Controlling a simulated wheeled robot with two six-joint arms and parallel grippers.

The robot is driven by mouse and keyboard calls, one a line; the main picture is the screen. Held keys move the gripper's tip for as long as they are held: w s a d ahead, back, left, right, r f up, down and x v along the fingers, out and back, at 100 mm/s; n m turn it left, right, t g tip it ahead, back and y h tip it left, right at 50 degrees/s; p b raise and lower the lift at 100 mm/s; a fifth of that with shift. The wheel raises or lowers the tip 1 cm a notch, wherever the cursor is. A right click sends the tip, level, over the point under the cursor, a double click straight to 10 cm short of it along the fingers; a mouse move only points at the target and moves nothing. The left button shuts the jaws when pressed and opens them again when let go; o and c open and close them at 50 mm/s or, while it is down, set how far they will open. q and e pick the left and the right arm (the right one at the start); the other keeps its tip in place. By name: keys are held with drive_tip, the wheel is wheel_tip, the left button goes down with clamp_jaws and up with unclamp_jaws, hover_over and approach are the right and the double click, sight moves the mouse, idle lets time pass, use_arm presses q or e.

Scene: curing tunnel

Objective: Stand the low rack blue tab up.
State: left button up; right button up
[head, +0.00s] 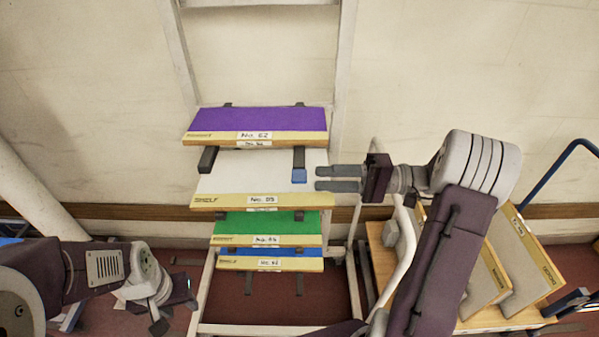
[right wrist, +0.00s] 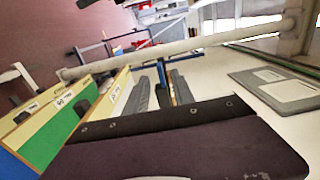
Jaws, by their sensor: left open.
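The rack's blue tab (head: 299,175) is at the front end of a dark bar (head: 299,157) over the right part of the white shelf (head: 240,178). It appears to lie flat; its exact tilt is hard to tell. My right gripper (head: 328,178) is just right of the tab in the head view, fingers pointing left at it. The fingers are apart with nothing seen held, and a small gap shows between them and the tab. The right wrist view shows the two dark fingers (right wrist: 162,92) apart. My left gripper (head: 172,318) is open and low at the left, away from the tab.
A purple shelf (head: 260,120) is above the white one; green (head: 265,223) and blue (head: 265,250) shelves are below. A second dark bar (head: 208,158) is at the white shelf's left. A wooden cart with boards (head: 527,262) stands at right, with a blue handle (head: 553,178).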

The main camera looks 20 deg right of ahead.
sight(299, 177)
drive_tip(key=x, duration=0.6)
drive_tip(key=shift+a+p, duration=0.2)
drive_tip(key=shift+p, duration=0.15)
clamp_jaws()
drive_tip(key=shift+r+m+p, duration=0.4)
drive_tip(key=shift+m+p, duration=0.4)
drive_tip(key=shift+p, duration=0.25)
drive_tip(key=m+p, duration=0.3)
drive_tip(key=r+m+p, duration=0.1)
drive_tip(key=m+p, duration=0.2)
drive_tip(key=p, duration=0.1)
drive_tip(key=w+r+m+p, duration=0.1)
drive_tip(key=m+p, duration=0.2)
drive_tip(key=shift+d+m, duration=0.15)
drive_tip(key=shift+m, duration=0.25)
drive_tip(key=m+p, duration=0.3)
drive_tip(key=shift+w+d, duration=0.1)
drive_tip(key=shift+w, duration=0.3)
drive_tip(key=shift+w+d+f+m+p, duration=0.1)
drive_tip(key=shift+w+m+p, duration=0.1)
drive_tip(key=shift+m+p, duration=0.55)
drive_tip(key=shift+w+m+p, duration=0.15)
drive_tip(key=shift+m+p, duration=0.2)
drive_tip(key=shift+m, duration=0.7)
